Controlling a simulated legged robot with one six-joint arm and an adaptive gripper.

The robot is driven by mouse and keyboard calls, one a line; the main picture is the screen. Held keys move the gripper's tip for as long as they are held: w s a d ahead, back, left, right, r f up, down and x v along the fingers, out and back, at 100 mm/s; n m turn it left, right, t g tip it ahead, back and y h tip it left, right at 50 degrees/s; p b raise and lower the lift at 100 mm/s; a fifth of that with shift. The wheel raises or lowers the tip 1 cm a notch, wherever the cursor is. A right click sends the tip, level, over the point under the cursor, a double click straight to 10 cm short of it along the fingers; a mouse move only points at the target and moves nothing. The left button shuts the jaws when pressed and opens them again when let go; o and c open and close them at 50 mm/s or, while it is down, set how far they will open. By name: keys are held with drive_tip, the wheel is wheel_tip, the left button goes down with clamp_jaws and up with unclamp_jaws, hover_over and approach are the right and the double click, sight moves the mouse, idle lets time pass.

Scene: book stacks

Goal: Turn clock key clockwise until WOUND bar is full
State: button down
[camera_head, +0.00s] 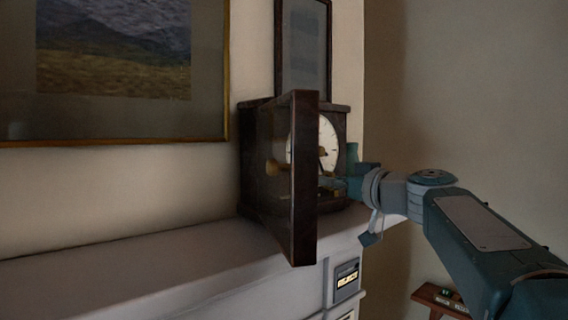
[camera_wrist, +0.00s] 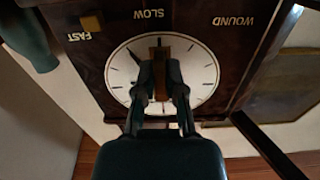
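The dark wooden clock (camera_head: 252,150) stands on the mantel with its door (camera_head: 304,180) swung open towards me. In the wrist view the white dial (camera_wrist: 205,75) is upside down, with SLOW, FAST and WOUND (camera_wrist: 232,21) lettered on the dark panel. No filled bar shows by WOUND. A brown, brass-like piece, seemingly the key (camera_wrist: 158,53), stands at the dial between my fingertips. My gripper (camera_wrist: 160,78) straddles it, fingers close together; whether they touch it is unclear. In the head view my gripper (camera_head: 340,184) is at the clock front, partly hidden by the door.
The mantel shelf (camera_head: 120,275) is clear to the left. A small frame (camera_head: 303,50) stands behind the clock and a large picture (camera_head: 115,60) hangs at left. The open door stands close beside my gripper. A small wooden stool or table (camera_head: 440,298) is low at right.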

idle(0.5)
drive_tip(key=m, duration=0.4)
drive_tip(key=shift+a, duration=0.1)
drive_tip(key=m, duration=0.3)
drive_tip(key=shift+w, duration=0.1)
drive_tip(key=shift+m, duration=0.6)
drive_tip(key=m, duration=0.4)
drive_tip(key=shift+w, duration=0.1)
